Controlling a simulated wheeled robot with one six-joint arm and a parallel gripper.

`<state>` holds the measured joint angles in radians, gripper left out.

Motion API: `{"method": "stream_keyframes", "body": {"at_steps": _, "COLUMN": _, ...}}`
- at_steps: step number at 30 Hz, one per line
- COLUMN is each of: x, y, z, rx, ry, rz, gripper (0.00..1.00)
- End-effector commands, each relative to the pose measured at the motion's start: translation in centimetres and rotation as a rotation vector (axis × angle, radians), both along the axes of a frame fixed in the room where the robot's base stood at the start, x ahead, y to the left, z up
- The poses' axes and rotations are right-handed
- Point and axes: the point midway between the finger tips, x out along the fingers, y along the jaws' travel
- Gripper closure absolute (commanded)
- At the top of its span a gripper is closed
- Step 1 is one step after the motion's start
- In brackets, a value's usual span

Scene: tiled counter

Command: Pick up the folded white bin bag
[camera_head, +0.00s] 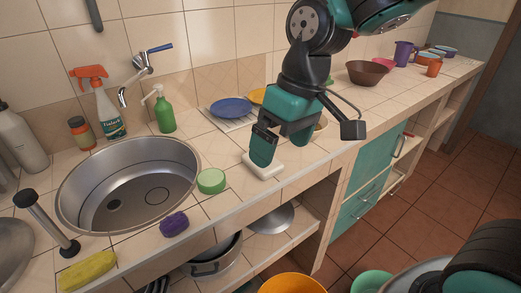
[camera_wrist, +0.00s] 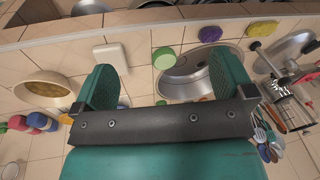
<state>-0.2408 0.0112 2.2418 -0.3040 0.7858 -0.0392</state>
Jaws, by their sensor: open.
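The folded white bin bag (camera_head: 268,172) is a small pale flat block on the tiled counter, right of the green round sponge. My gripper (camera_head: 273,140) is pointed down over it, and the near finger hides part of the bag. In the wrist view the white bag (camera_wrist: 110,57) lies just beyond the tip of the left finger, off the middle of the gap. My gripper (camera_wrist: 163,82) is open there, with nothing between its two teal fingers. I cannot tell the exact height of the fingertips above the bag.
The green round sponge (camera_head: 211,181) and the steel sink (camera_head: 128,190) are to the left. A blue plate (camera_head: 231,108) on a rack stands behind. A brown bowl (camera_head: 367,73) is farther right. The counter's front edge is close to the bag.

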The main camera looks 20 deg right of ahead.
Motion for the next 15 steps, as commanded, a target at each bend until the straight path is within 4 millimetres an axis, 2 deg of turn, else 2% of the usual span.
{"method": "stream_keyframes", "body": {"at_steps": 1, "x": 3.3, "y": -0.4, "z": 1.3, "rx": -0.036, "ry": 0.014, "rz": -0.03, "gripper": 0.0}}
{"method": "stream_keyframes", "body": {"at_steps": 3, "x": 7.3, "y": -1.0, "z": 1.3, "rx": -0.084, "ry": 0.02, "rz": -0.069, "gripper": 0.0}}
{"method": "stream_keyframes", "body": {"at_steps": 6, "x": 12.0, "y": -2.0, "z": 0.7, "rx": -0.142, "ry": 0.031, "rz": -0.121, "gripper": 0.0}}
{"method": "stream_keyframes", "body": {"at_steps": 10, "x": 15.9, "y": -3.1, "z": -0.5, "rx": -0.195, "ry": 0.043, "rz": -0.171, "gripper": 0.0}}
{"method": "stream_keyframes", "body": {"at_steps": 12, "x": 17.1, "y": -3.5, "z": -1.0, "rx": -0.211, "ry": 0.045, "rz": -0.186, "gripper": 0.0}}
{"method": "stream_keyframes", "body": {"at_steps": 15, "x": 17.8, "y": -3.8, "z": -2.0, "rx": -0.222, "ry": 0.05, "rz": -0.197, "gripper": 0.0}}
